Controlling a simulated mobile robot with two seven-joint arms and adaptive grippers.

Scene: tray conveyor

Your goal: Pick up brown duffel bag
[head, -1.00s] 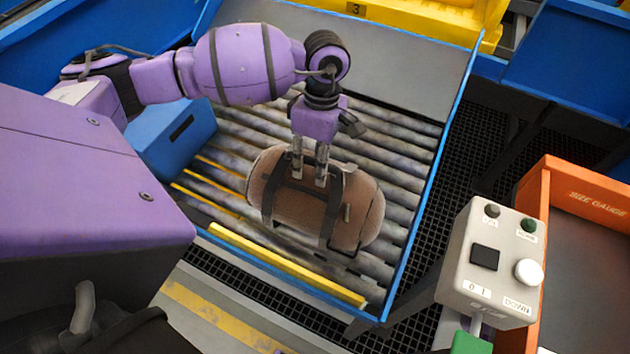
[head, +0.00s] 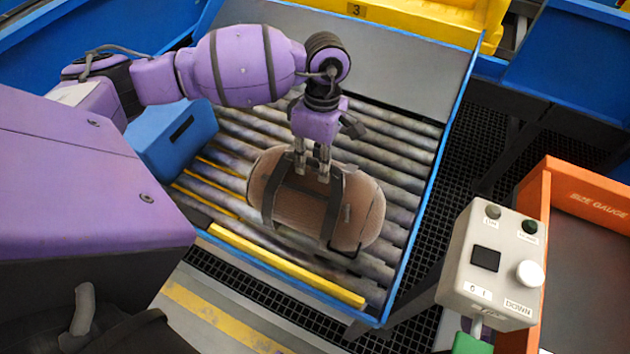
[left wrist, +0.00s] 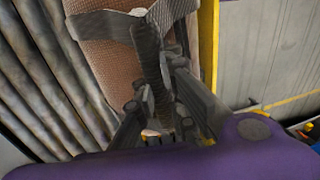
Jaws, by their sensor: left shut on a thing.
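The brown duffel bag (head: 299,207) lies on its side-to-side length on the grey rollers of the conveyor in the head view. It has dark straps around it and a dark handle on top. My left gripper (head: 312,178) points down at the top of the bag and is shut on its handle. In the left wrist view the bag (left wrist: 112,65) fills the upper left, and the dark handle runs between the fingers of my left gripper (left wrist: 160,85). I cannot clearly tell any gap between bag and rollers. My right gripper is not in view.
A blue box (head: 172,140) stands on the rollers left of the bag. A yellow bar (head: 285,265) edges the near end, and a blue side wall (head: 432,190) the right. A grey button box (head: 493,262) and an orange size gauge (head: 585,190) stand at the right.

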